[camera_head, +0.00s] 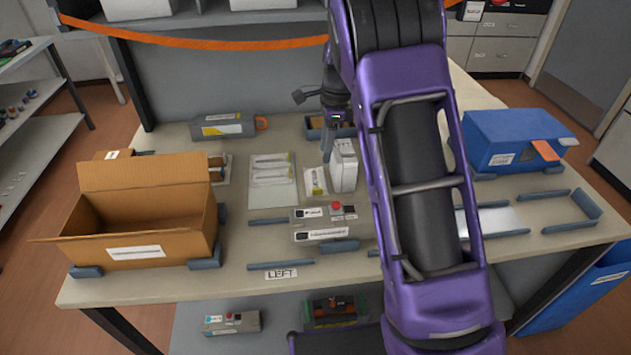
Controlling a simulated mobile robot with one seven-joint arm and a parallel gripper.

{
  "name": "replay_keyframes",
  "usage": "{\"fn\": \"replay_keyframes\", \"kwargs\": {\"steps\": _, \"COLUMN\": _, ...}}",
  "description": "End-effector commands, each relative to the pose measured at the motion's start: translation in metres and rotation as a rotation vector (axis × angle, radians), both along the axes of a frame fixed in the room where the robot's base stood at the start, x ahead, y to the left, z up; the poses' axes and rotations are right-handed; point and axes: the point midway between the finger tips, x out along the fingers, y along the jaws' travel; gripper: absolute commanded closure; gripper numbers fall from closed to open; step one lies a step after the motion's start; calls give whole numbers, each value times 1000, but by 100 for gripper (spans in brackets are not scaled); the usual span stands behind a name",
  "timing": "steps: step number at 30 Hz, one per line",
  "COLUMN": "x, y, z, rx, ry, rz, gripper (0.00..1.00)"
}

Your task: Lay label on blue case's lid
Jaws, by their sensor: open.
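The blue case (508,140) stands at the right of the table, its lid facing up. It has a white sticker on its front and an orange tab at its right. A sheet with pale label strips (271,184) lies flat at the middle of the table. A small white and yellow label (315,182) lies just right of the sheet. My gripper (329,148) is open, pointing down behind and beside a white box, near the small label. Its fingertips are small and partly hidden, and I see nothing held in it.
An open cardboard box (140,215) stands at the left. The white box (344,167) stands upright by my gripper. A grey cartridge (222,126) lies at the back. A control box with a red button (325,215) sits at the front. My purple arm hides much of the table's centre right.

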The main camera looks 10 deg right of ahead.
Motion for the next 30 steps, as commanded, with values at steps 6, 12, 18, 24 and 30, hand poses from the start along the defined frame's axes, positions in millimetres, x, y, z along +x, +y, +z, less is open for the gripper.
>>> {"fn": "replay_keyframes", "kwargs": {"steps": 6, "x": 0, "y": 6, "z": -49, "rx": 1, "ry": 3, "rz": 0, "gripper": 56}}
{"fn": "replay_keyframes", "kwargs": {"steps": 12, "x": 0, "y": 9, "z": -73, "rx": 0, "ry": 0, "rz": 0, "gripper": 56}}
{"fn": "replay_keyframes", "kwargs": {"steps": 18, "x": 0, "y": 11, "z": -83, "rx": 0, "ry": 0, "rz": 0, "gripper": 56}}
{"fn": "replay_keyframes", "kwargs": {"steps": 24, "x": 0, "y": 16, "z": -110, "rx": 0, "ry": 3, "rz": -1, "gripper": 56}}
{"fn": "replay_keyframes", "kwargs": {"steps": 30, "x": 1, "y": 18, "z": -128, "rx": 0, "ry": -1, "rz": -1, "gripper": 56}}
